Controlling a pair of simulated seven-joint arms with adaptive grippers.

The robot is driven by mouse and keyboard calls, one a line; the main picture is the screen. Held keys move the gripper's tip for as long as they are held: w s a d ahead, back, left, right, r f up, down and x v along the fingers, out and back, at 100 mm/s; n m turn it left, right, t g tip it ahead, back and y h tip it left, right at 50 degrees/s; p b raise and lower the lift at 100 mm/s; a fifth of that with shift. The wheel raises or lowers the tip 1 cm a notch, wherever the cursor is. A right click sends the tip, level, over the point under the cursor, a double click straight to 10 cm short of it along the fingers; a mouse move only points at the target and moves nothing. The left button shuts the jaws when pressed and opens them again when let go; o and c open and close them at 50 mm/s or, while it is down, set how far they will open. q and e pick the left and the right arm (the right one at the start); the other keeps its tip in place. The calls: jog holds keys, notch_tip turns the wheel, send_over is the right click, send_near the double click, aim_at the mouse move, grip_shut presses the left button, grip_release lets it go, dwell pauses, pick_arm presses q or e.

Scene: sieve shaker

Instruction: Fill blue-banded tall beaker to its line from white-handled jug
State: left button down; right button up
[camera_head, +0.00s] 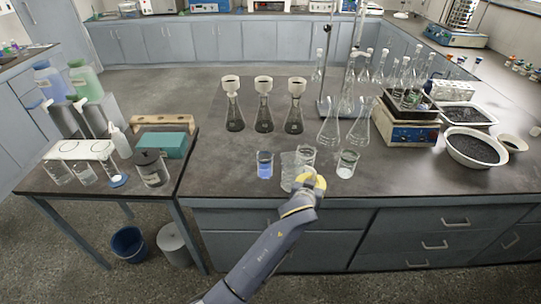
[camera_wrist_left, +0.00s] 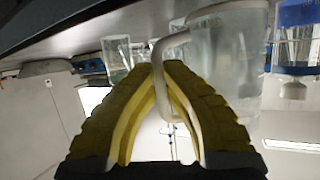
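The clear jug (camera_head: 289,170) is near the bench's front edge, and it fills the upper right of the left wrist view (camera_wrist_left: 228,60). Its white handle (camera_wrist_left: 157,48) runs between the yellow fingers of my left gripper (camera_head: 314,181), which close in on it. I cannot tell whether the jug's base touches the bench. A beaker (camera_head: 265,164) with blue in its lower part stands just left of the jug. In the left wrist view, where things appear upside down, a beaker with a blue band (camera_wrist_left: 297,70) shows beside the jug. My right gripper is not in view.
Two more beakers (camera_head: 306,156) (camera_head: 347,163) stand right of the jug, the nearer one close behind my gripper. Flasks with funnels (camera_head: 264,112) stand behind. A balance (camera_head: 410,132) and bowls of dark grains (camera_head: 474,149) are at the right. The bench left of the blue beaker is clear.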

pick_arm(q)
jog(key=shift+d, duration=0.2)
jog(key=shift+w, duration=0.1)
jog(key=shift+w+a+r+n+g+h, duration=0.25)
jog(key=shift+a+r+n, duration=0.15)
jog(key=shift+r, duration=0.2)
jog(key=shift+w+a+r+n+g+h, duration=0.2)
jog(key=shift+a+r+n+h, duration=0.1)
jog(key=shift+r+n, duration=0.25)
jog(key=shift+w+a+r+n+g+h, duration=0.15)
jog(key=shift+a+r+n+g+h, duration=0.15)
jog(key=shift+r, duration=0.35)
jog(key=shift+w+a+r+n+h, duration=0.2)
jog(key=shift+a+r+n, duration=0.1)
jog(key=shift+r, duration=0.3)
jog(key=shift+w+a+r+n+h, duration=0.15)
jog(key=shift+a+r+n, duration=0.1)
jog(key=shift+r, duration=0.35)
